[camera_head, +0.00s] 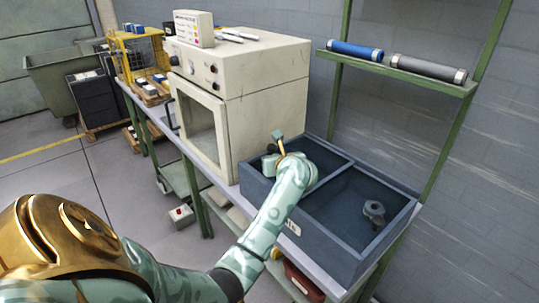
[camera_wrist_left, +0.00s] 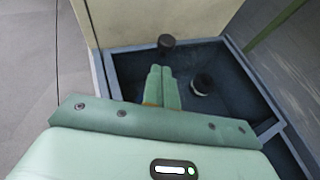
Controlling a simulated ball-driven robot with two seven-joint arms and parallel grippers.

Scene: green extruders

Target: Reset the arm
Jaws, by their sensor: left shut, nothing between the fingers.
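My left arm (camera_head: 268,222) reaches from the lower left across to the blue-grey divided bin (camera_head: 293,229) on the bench. My left gripper (camera_head: 279,143) is over the left compartment, close to the front right of the cream machine. In the left wrist view my left gripper (camera_wrist_left: 160,75) has its two green fingers together, with nothing between them. Two dark round parts, one farther (camera_wrist_left: 166,44) and one nearer (camera_wrist_left: 203,84), show in the bin beyond and beside the fingers. My right gripper is not in view.
A cream oven-like machine (camera_head: 243,70) stands left of the bin. A grey part (camera_head: 374,211) lies in the right compartment. A green shelf (camera_head: 412,76) above holds a blue roll (camera_head: 355,50) and a grey roll (camera_head: 428,69). Open floor (camera_head: 70,185) lies at left.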

